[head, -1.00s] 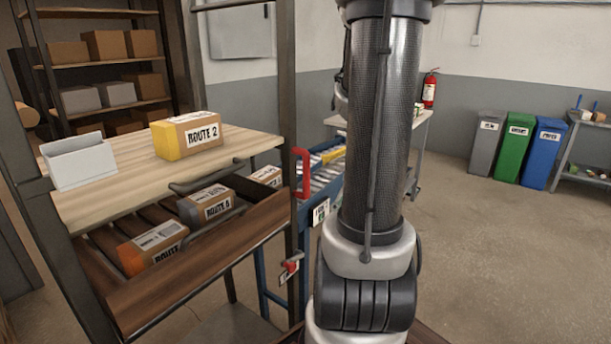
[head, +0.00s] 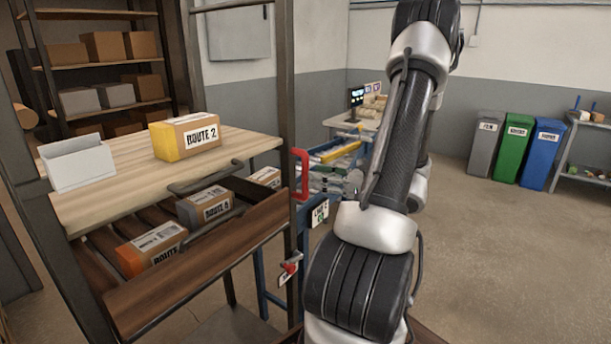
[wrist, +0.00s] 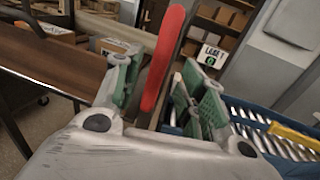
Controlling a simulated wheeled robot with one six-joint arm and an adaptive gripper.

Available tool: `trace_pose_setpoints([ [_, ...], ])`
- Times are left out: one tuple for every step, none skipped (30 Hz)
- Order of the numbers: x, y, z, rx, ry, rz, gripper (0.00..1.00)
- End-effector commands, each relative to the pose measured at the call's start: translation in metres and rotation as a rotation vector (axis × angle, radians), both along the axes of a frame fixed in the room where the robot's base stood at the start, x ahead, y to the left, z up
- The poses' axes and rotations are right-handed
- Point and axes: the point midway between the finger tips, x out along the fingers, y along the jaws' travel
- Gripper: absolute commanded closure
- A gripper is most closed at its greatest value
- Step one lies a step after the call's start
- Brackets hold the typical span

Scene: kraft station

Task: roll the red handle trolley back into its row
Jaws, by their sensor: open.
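The red handle (head: 301,173) stands upright at the near end of a blue-framed unit with rollers (head: 304,240), just right of the rack post. In the wrist view the red handle (wrist: 166,55) runs slanted between the two green-padded fingers of my gripper (wrist: 160,95). My gripper is open, with a gap visible between the handle and the fingers. The blue frame and rollers (wrist: 262,122) show to the right in the wrist view. In the head view my arm hides part of the blue unit, and my fingers cannot be made out.
A rack on the left holds a Route 2 box (head: 186,136), a white bin (head: 78,163) and a pulled-out wooden drawer (head: 190,265) with several boxes. A red latch (head: 289,270) sits low by the post. Floor (head: 490,260) is clear at right, before the bins (head: 518,150).

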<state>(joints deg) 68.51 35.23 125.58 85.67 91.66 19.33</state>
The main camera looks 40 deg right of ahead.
Motion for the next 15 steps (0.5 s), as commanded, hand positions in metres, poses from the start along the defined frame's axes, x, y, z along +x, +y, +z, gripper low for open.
trace_pose_setpoints([
  [0.008,0.005,0.0,0.0,0.001,0.005,0.59],
  [0.013,0.007,0.0,-0.001,0.0,0.005,0.59],
  [0.019,0.011,0.0,-0.001,0.0,0.005,0.59],
  [0.023,0.013,0.0,-0.001,0.0,0.006,0.59],
  [0.027,0.014,0.0,-0.001,0.0,0.004,0.59],
  [0.032,0.017,0.0,-0.001,0.0,0.005,0.59],
  [0.034,0.018,0.0,-0.002,0.001,0.005,0.59],
  [0.037,0.019,0.0,-0.002,0.001,0.004,0.59],
  [0.04,0.02,0.0,-0.002,0.001,0.003,0.59],
  [0.041,0.021,0.0,-0.002,0.001,0.003,0.59],
  [0.042,0.022,0.0,-0.002,0.001,0.003,0.59],
  [0.043,0.022,0.0,-0.002,0.001,0.003,0.59],
  [0.044,0.022,0.0,-0.002,0.001,0.003,0.59],
  [0.044,0.022,0.0,-0.002,0.001,0.002,0.59],
  [0.044,0.022,0.0,-0.003,0.001,0.002,0.59],
])
